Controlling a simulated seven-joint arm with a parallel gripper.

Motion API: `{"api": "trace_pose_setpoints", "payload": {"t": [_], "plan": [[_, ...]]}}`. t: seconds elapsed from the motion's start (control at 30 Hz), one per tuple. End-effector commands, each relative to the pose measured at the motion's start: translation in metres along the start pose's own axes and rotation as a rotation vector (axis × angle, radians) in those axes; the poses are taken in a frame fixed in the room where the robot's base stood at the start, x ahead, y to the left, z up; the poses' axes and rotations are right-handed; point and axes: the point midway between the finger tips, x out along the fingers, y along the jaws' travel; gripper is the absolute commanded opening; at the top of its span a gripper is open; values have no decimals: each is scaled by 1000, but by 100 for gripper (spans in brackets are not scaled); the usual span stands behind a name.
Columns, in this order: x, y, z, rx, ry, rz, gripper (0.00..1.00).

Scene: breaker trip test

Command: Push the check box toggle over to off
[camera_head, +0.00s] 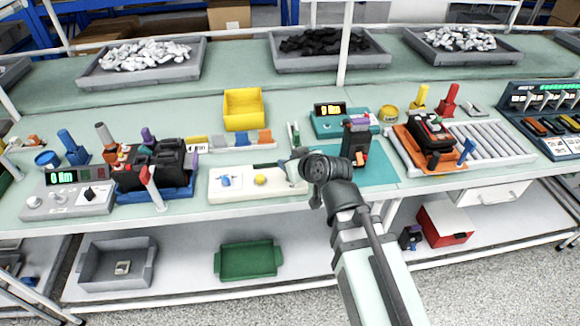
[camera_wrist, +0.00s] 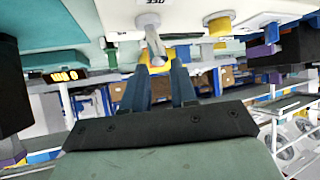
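The white check box (camera_head: 240,193) lies at the front edge of the bench, with a blue and a yellow part on top. In the wrist view the white box (camera_wrist: 120,18) fills the top, with part of an upside-down label at the picture edge. A pale metal toggle lever (camera_wrist: 154,42) sticks out from it toward my gripper. My gripper (camera_wrist: 160,70) has its two dark blue-grey fingers apart, with nothing between them. The lever's rounded end appears just beyond the fingertips; I cannot tell whether they touch. In the head view my gripper (camera_head: 294,168) is at the box's right end, mostly hidden by my wrist.
A black breaker (camera_head: 355,140) stands on a teal mat right of my wrist. A teal meter (camera_head: 335,122) with a lit display is behind it. A yellow bin (camera_head: 243,108) stands farther back. A grey display box (camera_head: 66,200) and black breaker in a blue holder are left.

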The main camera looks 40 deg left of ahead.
Motion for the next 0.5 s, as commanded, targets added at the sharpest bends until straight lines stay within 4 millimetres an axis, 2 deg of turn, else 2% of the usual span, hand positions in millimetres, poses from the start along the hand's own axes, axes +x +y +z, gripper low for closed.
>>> {"api": "trace_pose_setpoints", "payload": {"t": [0.5], "plan": [[-33, 0, -53, 1, 2, -2, 27]]}}
